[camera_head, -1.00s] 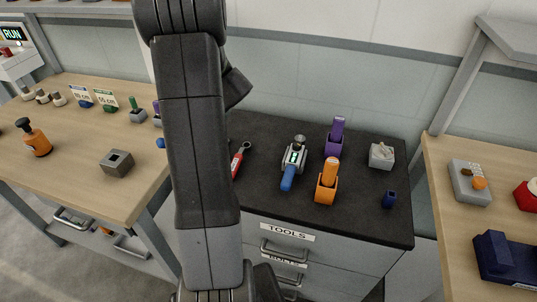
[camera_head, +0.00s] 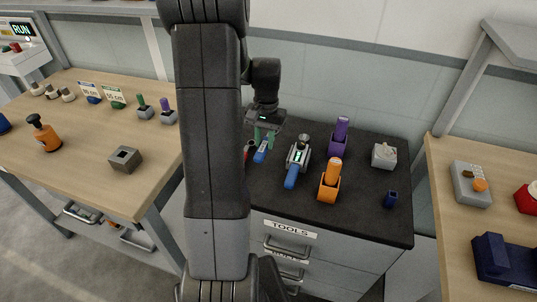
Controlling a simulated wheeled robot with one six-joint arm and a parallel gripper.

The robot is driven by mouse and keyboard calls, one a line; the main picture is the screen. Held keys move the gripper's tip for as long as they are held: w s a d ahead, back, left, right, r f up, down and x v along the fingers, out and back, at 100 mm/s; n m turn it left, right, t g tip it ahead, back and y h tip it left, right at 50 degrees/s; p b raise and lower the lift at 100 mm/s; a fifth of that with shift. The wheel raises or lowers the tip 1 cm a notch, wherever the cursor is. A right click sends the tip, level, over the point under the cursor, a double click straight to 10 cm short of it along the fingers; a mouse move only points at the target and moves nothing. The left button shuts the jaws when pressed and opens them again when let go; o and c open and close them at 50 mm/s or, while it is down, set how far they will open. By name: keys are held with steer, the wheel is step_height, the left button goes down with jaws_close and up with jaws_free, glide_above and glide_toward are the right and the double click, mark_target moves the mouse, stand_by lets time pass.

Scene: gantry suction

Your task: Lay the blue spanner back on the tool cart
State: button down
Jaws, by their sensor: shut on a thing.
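The blue spanner (camera_head: 261,152) shows in the head view as a short blue handle with a pale label, below my gripper's fingers. My gripper (camera_head: 265,136) is shut on it, over the left part of the tool cart's dark top (camera_head: 345,220). The spanner's far end is hidden by the fingers. I cannot tell whether the spanner touches the cart top. A red spanner (camera_head: 247,151) lies just left of it, mostly hidden behind my arm.
Right of the spanner stand a grey tool with a blue handle (camera_head: 292,177), an orange holder (camera_head: 327,191), a purple holder (camera_head: 338,143), a grey block (camera_head: 384,155) and a small navy cup (camera_head: 390,200). Wooden benches flank the cart.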

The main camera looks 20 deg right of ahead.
mark_target(265, 143)
step_height(265, 143, down, 8)
steer(key=shift+r+p, duration=0.2)
steer(key=shift+p, duration=0.2)
steer(key=c, duration=1.2)
jaws_free()
steer(key=shift+o, duration=0.2)
steer(key=r, duration=0.4)
steer(key=w+r+b, duration=0.1)
steer(key=r, duration=0.3)
steer(key=d+r, duration=0.1)
steer(key=r, duration=0.3)
steer(key=shift+w, duration=0.2)
steer(key=shift+f, duration=0.1)
steer(key=f, duration=0.3)
steer(key=s+f, duration=0.1)
steer(key=f, duration=0.3)
steer(key=a+f+p, duration=0.1)
steer(key=f, duration=0.3)
steer(key=shift+s+f, duration=0.15)
steer(key=shift+s, duration=0.05)
steer(key=shift+w+r, duration=0.15)
steer(key=shift+r, duration=0.05)
steer(key=shift+r+b, duration=0.3)
steer(key=shift+r, duration=1.5)
